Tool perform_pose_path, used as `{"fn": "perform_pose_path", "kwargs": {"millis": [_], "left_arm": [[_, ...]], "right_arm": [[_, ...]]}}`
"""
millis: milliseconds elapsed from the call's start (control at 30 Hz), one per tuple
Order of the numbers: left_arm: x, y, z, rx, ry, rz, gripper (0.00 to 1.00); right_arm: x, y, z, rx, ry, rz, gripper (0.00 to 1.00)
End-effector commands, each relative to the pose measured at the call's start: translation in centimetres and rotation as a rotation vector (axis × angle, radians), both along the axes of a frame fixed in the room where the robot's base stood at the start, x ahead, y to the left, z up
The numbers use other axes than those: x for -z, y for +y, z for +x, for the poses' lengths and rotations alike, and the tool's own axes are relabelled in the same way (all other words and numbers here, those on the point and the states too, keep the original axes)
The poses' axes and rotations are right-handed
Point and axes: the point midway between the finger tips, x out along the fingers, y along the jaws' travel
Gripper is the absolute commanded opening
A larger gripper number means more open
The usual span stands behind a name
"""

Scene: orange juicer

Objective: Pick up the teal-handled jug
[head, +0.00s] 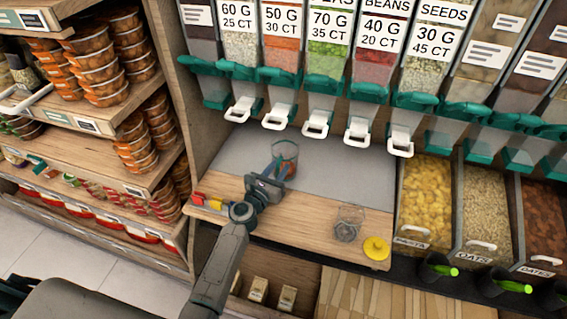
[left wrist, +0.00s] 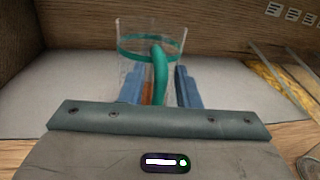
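The clear jug (head: 287,153) stands upright on the light grey surface under the dispensers. Its teal handle (left wrist: 160,72) and teal band face me in the left wrist view, and something orange shows low in the jug. My left gripper (head: 273,169) reaches it from the front. In the left wrist view the blue fingers (left wrist: 161,88) are open, one on each side of the handle, with a gap showing on both sides. The fingers' lower parts are hidden by the gripper body. My right gripper is not in view.
A clear glass container (head: 348,222) and a yellow round piece (head: 376,248) are on the wooden counter edge (head: 300,231) at right. Small red and yellow items (head: 207,203) lie at left. Dispensers with white levers (head: 318,124) hang above and behind the jug.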

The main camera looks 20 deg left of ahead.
Motion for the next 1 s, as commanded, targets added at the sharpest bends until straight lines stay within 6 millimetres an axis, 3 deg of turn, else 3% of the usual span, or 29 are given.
{"fn": "perform_pose_path", "kwargs": {"millis": [33, 133, 567, 933, 1000], "left_arm": [[0.0, 0.0, 0.0, 0.000, 0.000, 0.000, 0.19], [0.0, 0.0, 0.0, 0.000, 0.000, 0.000, 0.00], [-0.4, 0.0, 0.0, 0.000, -0.001, 0.001, 0.00], [-4.1, 0.0, 0.0, 0.001, -0.001, 0.001, 0.00], [-3.6, 0.2, -1.3, 0.000, 0.002, 0.001, 0.00]], "right_arm": [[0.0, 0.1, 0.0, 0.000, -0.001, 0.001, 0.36], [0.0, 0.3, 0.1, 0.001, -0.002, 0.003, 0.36], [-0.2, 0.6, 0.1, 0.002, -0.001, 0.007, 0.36], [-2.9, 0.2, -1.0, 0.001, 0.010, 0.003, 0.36], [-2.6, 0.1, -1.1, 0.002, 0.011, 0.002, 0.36]]}}
